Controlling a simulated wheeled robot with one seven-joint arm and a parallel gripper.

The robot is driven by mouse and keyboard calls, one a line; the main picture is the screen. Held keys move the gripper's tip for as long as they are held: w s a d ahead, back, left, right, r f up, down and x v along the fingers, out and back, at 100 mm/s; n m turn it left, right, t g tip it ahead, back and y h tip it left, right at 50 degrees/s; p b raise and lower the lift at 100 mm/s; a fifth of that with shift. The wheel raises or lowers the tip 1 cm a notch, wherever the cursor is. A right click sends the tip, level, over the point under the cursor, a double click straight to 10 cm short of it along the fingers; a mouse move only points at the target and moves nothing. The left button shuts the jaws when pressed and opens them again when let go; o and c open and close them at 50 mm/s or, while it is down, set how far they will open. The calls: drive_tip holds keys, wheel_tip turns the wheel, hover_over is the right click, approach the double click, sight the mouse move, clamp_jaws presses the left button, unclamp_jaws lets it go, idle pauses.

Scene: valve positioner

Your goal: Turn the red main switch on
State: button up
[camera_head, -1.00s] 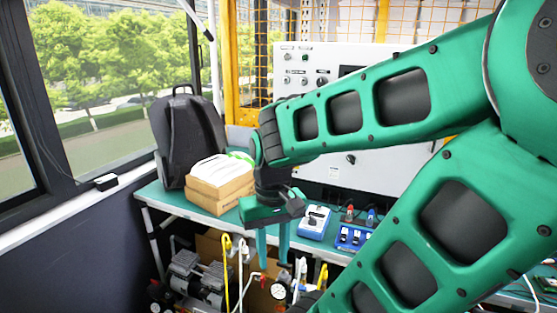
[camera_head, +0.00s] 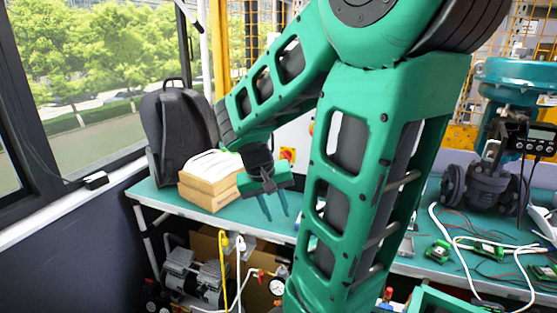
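A small red switch on a yellow plate (camera_head: 287,154) shows on the light control panel, just above and beyond my gripper's wrist. It is small, so its knob position cannot be told. My gripper (camera_head: 274,214) hangs over the front part of the green table with its fingers pointing down. The two fingers are apart with nothing between them. The gripper is lower than the switch and not touching it. My arm hides most of the panel.
A valve (camera_head: 488,180), wires and circuit boards (camera_head: 437,251) occupy the table's right side. A compressor (camera_head: 190,275) stands below.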

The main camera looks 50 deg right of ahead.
drive_tip(key=w+d+r+h, duration=0.1)
drive_tip(key=w+d+h, duration=0.6)
drive_tip(key=d, duration=0.4)
drive_tip(key=h, duration=0.4)
approach(284, 157)
drive_tip(key=x, duration=0.8)
drive_tip(key=shift+d+f, duration=0.1)
drive_tip(key=shift+d, duration=0.15)
drive_tip(key=shift+w, duration=0.1)
drive_tip(key=shift+a, duration=0.1)
clamp_jaws()
